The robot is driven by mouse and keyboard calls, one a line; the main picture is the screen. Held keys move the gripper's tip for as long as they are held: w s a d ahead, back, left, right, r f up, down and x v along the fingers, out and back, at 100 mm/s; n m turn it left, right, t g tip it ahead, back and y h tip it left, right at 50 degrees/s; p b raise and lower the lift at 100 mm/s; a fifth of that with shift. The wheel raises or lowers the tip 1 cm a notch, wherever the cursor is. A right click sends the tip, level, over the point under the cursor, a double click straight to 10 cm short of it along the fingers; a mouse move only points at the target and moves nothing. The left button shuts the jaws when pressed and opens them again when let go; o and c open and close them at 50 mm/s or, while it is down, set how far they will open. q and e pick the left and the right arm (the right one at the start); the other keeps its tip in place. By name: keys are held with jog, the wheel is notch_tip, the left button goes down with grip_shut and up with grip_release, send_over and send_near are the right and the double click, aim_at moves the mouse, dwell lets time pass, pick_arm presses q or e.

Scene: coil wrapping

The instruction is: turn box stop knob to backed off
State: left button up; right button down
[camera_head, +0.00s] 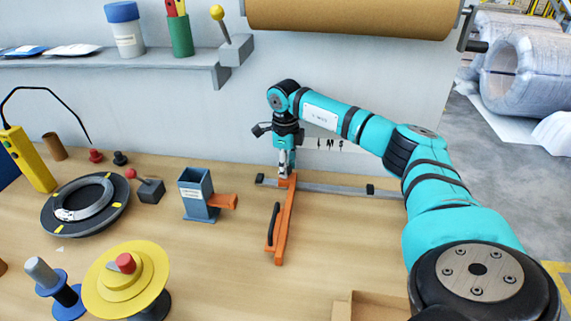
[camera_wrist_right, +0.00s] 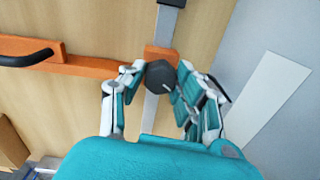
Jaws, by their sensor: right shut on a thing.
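The box stop is an orange bar (camera_head: 285,230) with a black handle, mounted across a grey metal rail (camera_head: 340,188) on the bench. Its dark round knob (camera_wrist_right: 160,75) sits on the orange block where bar and rail meet, with a short light pointer line on its top. My right gripper (camera_head: 285,165) reaches down over that block from above. In the wrist view its fingers (camera_wrist_right: 158,82) are closed around the knob, one on each side. In the head view the gripper hides the knob. My left gripper is in neither view.
Left of the stop stands a blue-grey holder (camera_head: 195,198) with an orange part. Further left are a black ring plate (camera_head: 85,205) and a yellow stepped disc (camera_head: 126,278). The letters L M S (camera_head: 330,143) show behind the rail. An open carton (camera_head: 370,306) lies at the front.

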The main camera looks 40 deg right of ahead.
jog(key=n, duration=0.3)
jog(key=shift+n, duration=0.4)
jog(key=n, duration=0.3)
jog(key=shift+n, duration=0.3)
jog(key=n, duration=0.3)
jog(key=shift+n, duration=0.3)
jog(key=n, duration=0.3)
jog(key=shift+n, duration=0.3)
jog(key=n, duration=0.3)
jog(key=shift+n+y, duration=0.3)
jog(key=n, duration=0.3)
jog(key=shift+n+b, duration=0.3)
jog(key=shift+n, duration=0.1)
jog(key=n, duration=0.3)
jog(key=shift+s+f+n+b, duration=0.1)
jog(key=shift+n+b, duration=0.35)
jog(key=shift+n, duration=1.65)
